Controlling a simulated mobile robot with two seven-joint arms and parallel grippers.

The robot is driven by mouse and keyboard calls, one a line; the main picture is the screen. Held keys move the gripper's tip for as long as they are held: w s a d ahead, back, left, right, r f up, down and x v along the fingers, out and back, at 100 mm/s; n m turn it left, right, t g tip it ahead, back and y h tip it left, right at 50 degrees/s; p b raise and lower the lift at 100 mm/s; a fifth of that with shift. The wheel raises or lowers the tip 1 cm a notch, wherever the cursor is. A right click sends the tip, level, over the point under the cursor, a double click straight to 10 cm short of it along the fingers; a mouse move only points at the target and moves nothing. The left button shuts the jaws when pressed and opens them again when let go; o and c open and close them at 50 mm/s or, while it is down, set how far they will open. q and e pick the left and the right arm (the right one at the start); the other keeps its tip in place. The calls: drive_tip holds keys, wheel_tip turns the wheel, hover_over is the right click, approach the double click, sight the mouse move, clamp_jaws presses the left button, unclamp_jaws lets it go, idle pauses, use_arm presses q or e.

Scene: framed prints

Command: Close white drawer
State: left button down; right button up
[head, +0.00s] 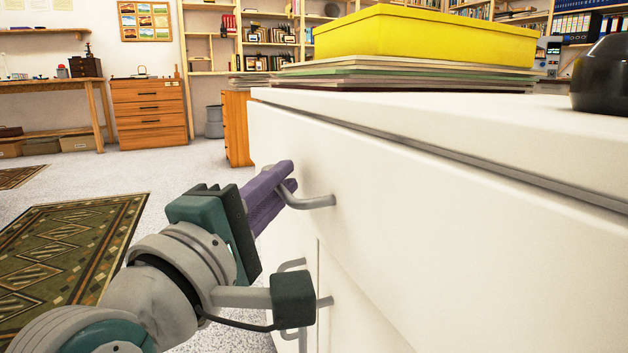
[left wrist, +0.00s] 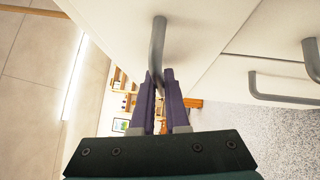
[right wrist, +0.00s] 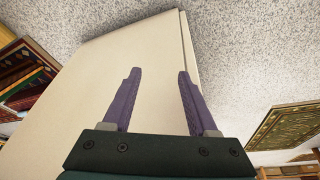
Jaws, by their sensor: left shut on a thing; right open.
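The white drawer (head: 430,225) is the upper front of a white cabinet, just below its top. Its grey bar handle (head: 315,203) sticks out near the far end. My left gripper (head: 287,174) has its purple fingers shut on this handle. In the left wrist view the handle (left wrist: 158,45) runs down between the fingertips (left wrist: 162,75). A thin dark gap shows between the drawer's upper edge and the cabinet top; how far out the drawer stands is hard to tell. My right gripper (right wrist: 159,75) is open and empty, in front of a plain pale panel (right wrist: 150,55).
A yellow box (head: 430,38) rests on stacked boards (head: 400,75) on the cabinet top. A black rounded object (head: 602,75) stands at the right. More handles (head: 292,265) show below the drawer. A patterned rug (head: 70,250) lies on open floor at left.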

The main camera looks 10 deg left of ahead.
use_arm(q)
drive_tip(key=shift+w+d, duration=0.3)
drive_tip(key=shift+d, duration=0.2)
drive_tip(key=c, duration=1.3)
unclamp_jaws()
drive_tip(key=o, duration=0.4)
drive_tip(key=shift+d, duration=0.1)
drive_tip(key=shift+w, duration=0.1)
